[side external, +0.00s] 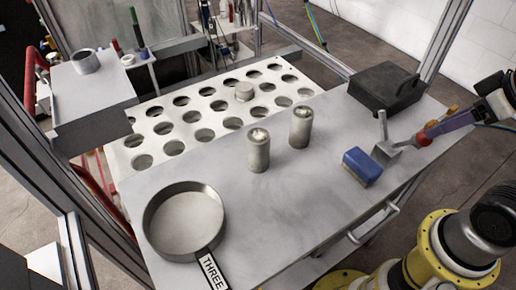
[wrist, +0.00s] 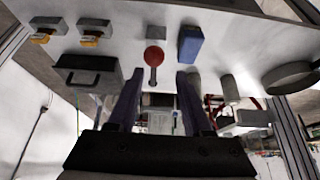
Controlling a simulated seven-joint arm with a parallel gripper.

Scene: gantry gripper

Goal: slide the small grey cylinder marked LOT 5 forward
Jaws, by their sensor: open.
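Two similar grey cylinders stand upright on the grey table: a nearer one (side external: 258,150) and one to its right (side external: 301,127). In the wrist view, one cylinder (wrist: 230,90) shows right of my fingers, and another (wrist: 195,78) is partly hidden by the right finger. My gripper (wrist: 160,72) is open with nothing held between its fingers. In the side view my gripper (side external: 432,130) is at the right, apart from the cylinders.
A red ball (wrist: 155,56) on a grey stem, a blue block (side external: 362,167) and a grey block (side external: 386,152) are near my gripper. A black case (side external: 386,90) stands at the table's back right, a pan (side external: 153,216) labelled THREE at front left. Table between pan and blue block is mostly clear.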

